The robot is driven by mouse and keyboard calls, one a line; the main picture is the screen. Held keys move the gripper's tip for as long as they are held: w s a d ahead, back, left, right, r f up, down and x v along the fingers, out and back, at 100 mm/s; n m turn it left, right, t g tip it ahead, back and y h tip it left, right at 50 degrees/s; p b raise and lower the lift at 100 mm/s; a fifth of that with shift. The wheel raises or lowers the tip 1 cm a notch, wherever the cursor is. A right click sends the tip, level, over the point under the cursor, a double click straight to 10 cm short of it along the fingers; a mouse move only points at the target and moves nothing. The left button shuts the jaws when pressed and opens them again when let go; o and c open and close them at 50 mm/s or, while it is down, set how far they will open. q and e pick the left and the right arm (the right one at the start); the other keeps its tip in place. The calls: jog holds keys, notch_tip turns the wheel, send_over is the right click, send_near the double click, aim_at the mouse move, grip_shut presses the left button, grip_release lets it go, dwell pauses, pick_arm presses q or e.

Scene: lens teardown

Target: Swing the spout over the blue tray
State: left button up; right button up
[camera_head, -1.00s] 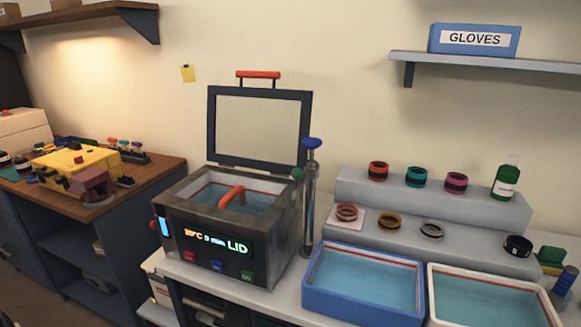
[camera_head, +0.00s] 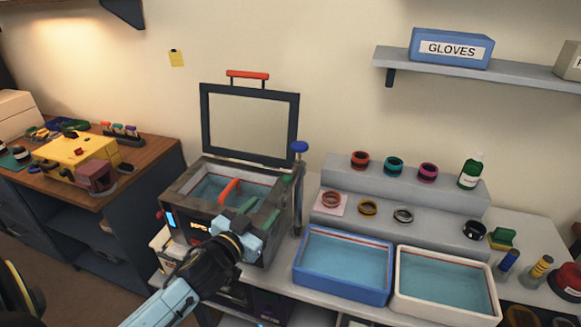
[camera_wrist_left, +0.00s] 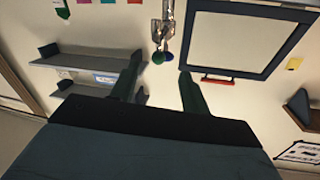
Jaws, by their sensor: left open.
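The spout's metal post (camera_head: 298,190) with its blue knob (camera_head: 299,148) stands upright at the right rear of the grey bath, left of the blue tray (camera_head: 330,285). The tray holds pale blue liquid. A small green ball sits by the post below the blue knob; in the head view it is hard to separate from my fingers. My left gripper (camera_head: 266,196) is open and empty over the bath's front right. In the left wrist view the post (camera_wrist_left: 163,28) shows beyond the gap between my open fingers (camera_wrist_left: 158,74), apart from them. My right gripper is out of view.
The grey bath (camera_head: 180,205) has its framed lid (camera_head: 204,125) raised and an orange handle (camera_head: 229,190) inside. A white tray (camera_head: 440,303) stands right of the blue one. A stepped grey shelf (camera_head: 440,212) with several rings and a green bottle (camera_head: 470,172) is behind the trays.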

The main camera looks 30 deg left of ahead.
aim_at(291, 185)
pick_arm(q)
jog(key=w, duration=0.4)
jog(key=w+r, duration=0.1)
jog(key=w, duration=0.4)
jog(key=w+p, duration=0.1)
jog(key=w, duration=0.3)
jog(key=shift+w+a+r, duration=0.15)
jog(key=shift+w+r, duration=0.1)
jog(key=shift+r, duration=0.1)
grip_shut()
